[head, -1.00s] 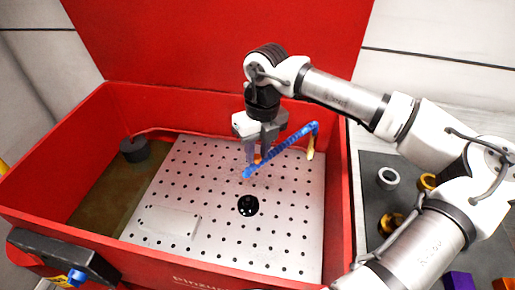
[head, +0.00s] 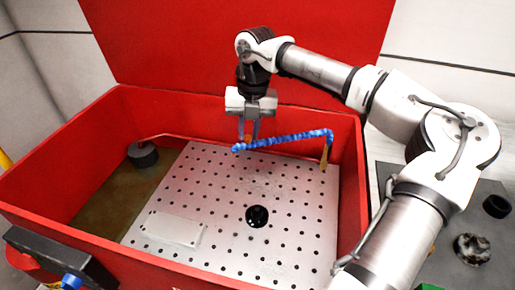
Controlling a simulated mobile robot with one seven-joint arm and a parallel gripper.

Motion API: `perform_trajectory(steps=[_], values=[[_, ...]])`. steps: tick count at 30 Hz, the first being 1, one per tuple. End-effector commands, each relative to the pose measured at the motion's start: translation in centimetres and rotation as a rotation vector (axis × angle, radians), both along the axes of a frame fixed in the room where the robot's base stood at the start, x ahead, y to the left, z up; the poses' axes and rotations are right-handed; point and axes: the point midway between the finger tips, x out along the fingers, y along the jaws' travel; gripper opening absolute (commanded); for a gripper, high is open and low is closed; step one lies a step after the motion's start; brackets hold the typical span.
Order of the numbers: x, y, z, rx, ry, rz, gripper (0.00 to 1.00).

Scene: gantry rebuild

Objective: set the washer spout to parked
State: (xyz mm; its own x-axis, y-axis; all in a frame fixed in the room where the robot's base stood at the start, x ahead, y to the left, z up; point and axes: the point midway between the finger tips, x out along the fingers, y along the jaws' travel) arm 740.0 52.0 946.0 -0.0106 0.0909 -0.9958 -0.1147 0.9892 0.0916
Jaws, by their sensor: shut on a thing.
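The washer is a red open tub (head: 358,205) with a perforated light-grey tray (head: 215,215) inside and a raised red lid (head: 235,50) behind. Its spout is a blue segmented hose (head: 290,139) that runs nearly level above the back of the tray. At its right end a tan nozzle (head: 324,158) hangs down near the right wall. My gripper (head: 248,139) is shut on the blue spout near its left end, and the fingers point down. The exact grip on the hose is small and hard to see.
A dark cylinder (head: 143,154) stands in the brown left section of the tub. A dark mat (head: 470,200) with a black ring (head: 497,206) and a mottled part (head: 472,249) lies to the right.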

Motion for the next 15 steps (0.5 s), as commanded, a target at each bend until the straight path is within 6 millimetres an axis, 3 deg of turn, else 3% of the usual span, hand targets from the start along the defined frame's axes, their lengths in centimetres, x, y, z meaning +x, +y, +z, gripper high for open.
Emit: perform_trajectory(steps=[12,13,15], values=[[0.89,0.29,0.04,0.000,0.000,-0.041,0.00],[0.89,0.28,0.04,0.000,0.000,-0.041,0.20],[0.88,0.28,0.04,0.000,0.000,-0.041,0.30]])
